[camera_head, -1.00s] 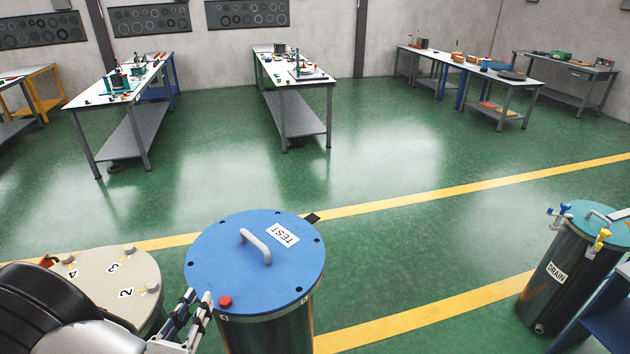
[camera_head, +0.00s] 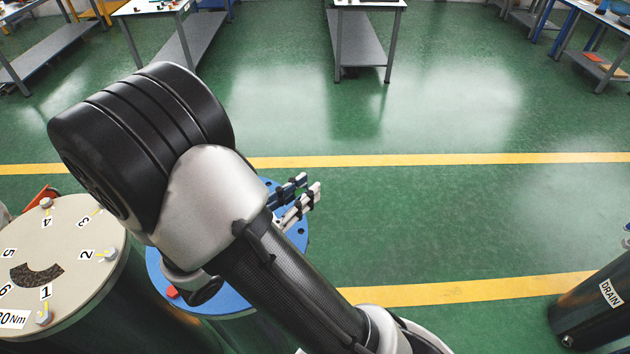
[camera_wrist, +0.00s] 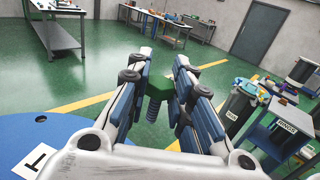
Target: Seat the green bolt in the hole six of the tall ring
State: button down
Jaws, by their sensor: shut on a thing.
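In the head view I cannot make out the bolt. The gripper is over the far right edge of a blue round lid (camera_head: 222,298), with several rim holes and a red bolt (camera_head: 172,292). The blue lid also shows at lower left in the wrist view (camera_wrist: 55,130). My arm hides much of it. I see no number six on this lid, and cannot tell whether it is the tall ring.
A cream lid (camera_head: 85,275) with numbered positions and several bolts stands to the left. A DRAIN cylinder (camera_head: 600,305) stands at far right. Workbenches (camera_head: 365,45) are at the back. The green floor between is clear.

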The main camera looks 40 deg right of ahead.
jog(key=shift+a, duration=0.4)
jog(key=shift+d+f, duration=0.1)
jog(key=shift+f, duration=0.1)
notch_tip(320, 180, down, 6)
jog(key=b, duration=0.4)
jog(key=shift+f+b, duration=0.25)
jog(key=shift+b, duration=0.15)
jog(key=shift+p, duration=0.35)
dwell(0.9)
jog(key=shift+s+f+b, duration=0.1)
jog(key=shift+f+b, duration=0.45)
jog(key=shift+f, duration=0.2)
dwell(0.7)
jog(key=shift+r+p, duration=0.45)
jog(key=shift+p, duration=0.3)
dwell(2.7)
